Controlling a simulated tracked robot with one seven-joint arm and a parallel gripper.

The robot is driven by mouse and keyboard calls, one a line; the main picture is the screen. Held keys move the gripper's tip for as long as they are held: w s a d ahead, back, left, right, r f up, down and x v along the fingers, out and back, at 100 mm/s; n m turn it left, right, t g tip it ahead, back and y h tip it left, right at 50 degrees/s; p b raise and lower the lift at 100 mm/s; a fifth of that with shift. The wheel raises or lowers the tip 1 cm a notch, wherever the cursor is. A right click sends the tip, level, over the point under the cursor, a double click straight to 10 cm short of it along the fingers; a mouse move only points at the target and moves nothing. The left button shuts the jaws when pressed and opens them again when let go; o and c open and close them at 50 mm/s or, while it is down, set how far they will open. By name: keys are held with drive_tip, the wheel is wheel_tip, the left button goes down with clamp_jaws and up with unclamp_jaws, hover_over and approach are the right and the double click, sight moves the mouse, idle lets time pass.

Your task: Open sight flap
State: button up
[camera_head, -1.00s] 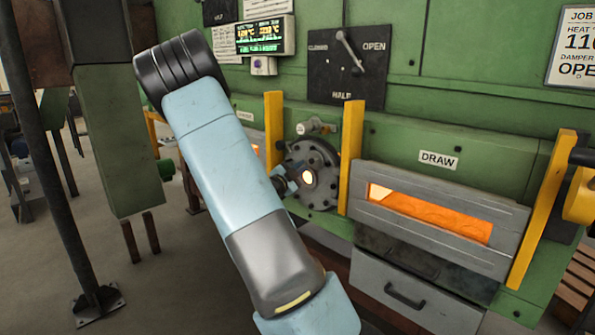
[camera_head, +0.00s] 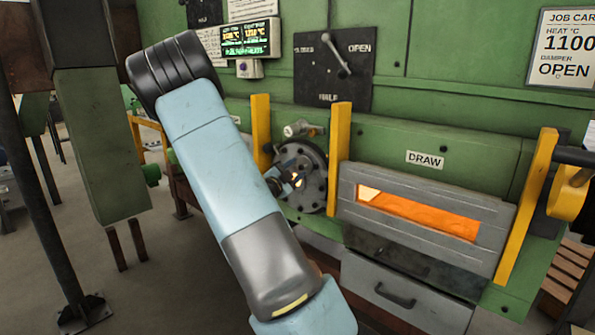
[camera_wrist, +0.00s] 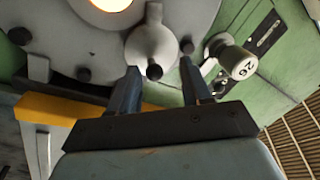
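The sight port is a round dark bolted flange (camera_head: 314,168) on the green furnace wall, with an orange glow at its middle. In the wrist view its grey plate (camera_wrist: 60,25) fills the top, with the bright hole cut off by the top edge. A small rounded grey flap-like piece (camera_wrist: 150,42) with a dark knob sits just below the hole. My gripper (camera_head: 292,178) is at the flange, and its fingers partly cover the glow. In the wrist view the two fingers (camera_wrist: 160,66) stand apart, below and either side of the grey piece; contact is unclear.
Yellow posts (camera_head: 338,155) flank the flange. The DRAW door (camera_head: 350,208), with a glowing slot, is to its right. A lever board (camera_head: 312,82) is above. A green column (camera_head: 100,150) stands left of my arm.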

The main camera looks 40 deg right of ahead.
drive_tip(key=v, duration=1.5)
drive_tip(key=shift+a, duration=0.25)
idle(1.2)
drive_tip(key=shift+w+f, duration=0.15)
drive_tip(key=v, duration=1.3)
drive_tip(key=shift+a, duration=0.35)
drive_tip(key=shift+f, duration=0.15)
